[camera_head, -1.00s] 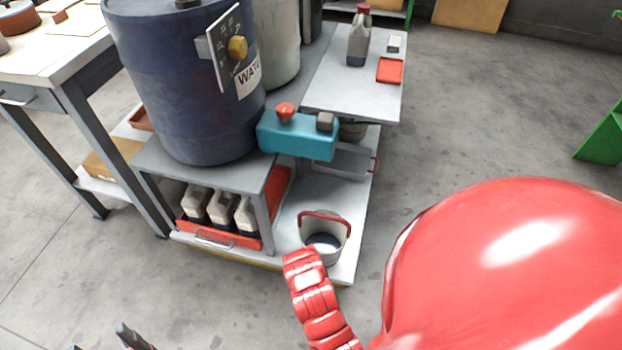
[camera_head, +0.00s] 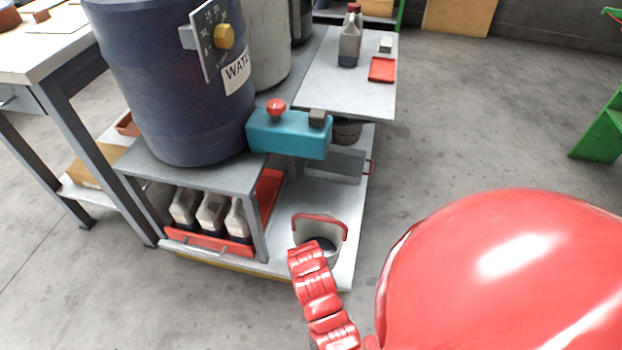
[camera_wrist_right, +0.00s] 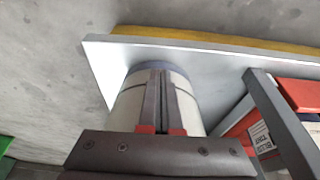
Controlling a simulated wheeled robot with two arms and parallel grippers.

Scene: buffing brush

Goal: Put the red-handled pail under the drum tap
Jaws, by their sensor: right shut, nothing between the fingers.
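The pail (camera_head: 322,238), pale with a red handle (camera_head: 320,218), stands on the low white shelf near its front right corner. The blue drum (camera_head: 165,85) is at upper left, with a teal block (camera_head: 288,134) carrying a red knob jutting out in front of it. The pail is below and slightly right of that block, not directly under it. In the right wrist view my right gripper (camera_wrist_right: 164,75) is shut and empty, its fingers in front of the pail (camera_wrist_right: 130,105). Red pieces show beside the fingers; whether they touch the handle is unclear. My left gripper is out of view.
Several bottles (camera_head: 211,213) sit in a red tray (camera_head: 208,243) under the drum stand, left of the pail. A stand leg (camera_head: 258,228) stands between tray and pail. A grey side table (camera_head: 345,88) is above. Floor to the right is open.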

